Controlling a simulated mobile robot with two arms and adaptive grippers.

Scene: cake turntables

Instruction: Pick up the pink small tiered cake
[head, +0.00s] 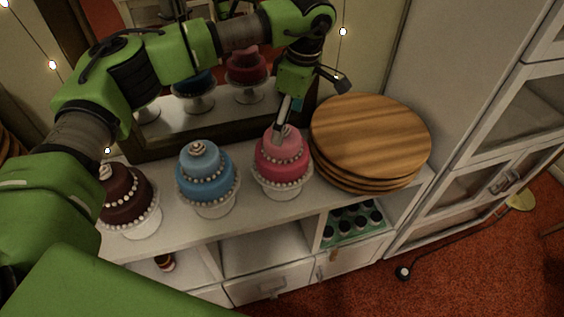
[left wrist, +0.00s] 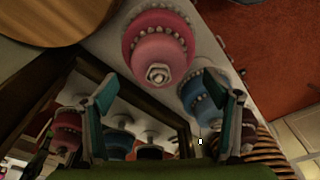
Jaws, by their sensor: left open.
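The pink small tiered cake (head: 283,166) stands upright on a white stand on the shelf top, right of the blue cake. My left gripper (head: 283,122) is above and behind it, reaching down, and its tips overlap the cake's top in the head view. In the left wrist view the pink cake (left wrist: 158,48) shows from above, with its swirl top towards the gripper. The left gripper (left wrist: 165,105) is open there, its fingers wide apart, with nothing between them. I cannot tell whether it touches the cake. My right gripper is not in view.
A blue cake (head: 204,172) and a brown cake (head: 124,196) stand to the left on white stands. A stack of round wooden boards (head: 370,138) lies close on the right. A mirror (head: 215,101) behind reflects the cakes. A white cabinet (head: 480,130) stands at the right.

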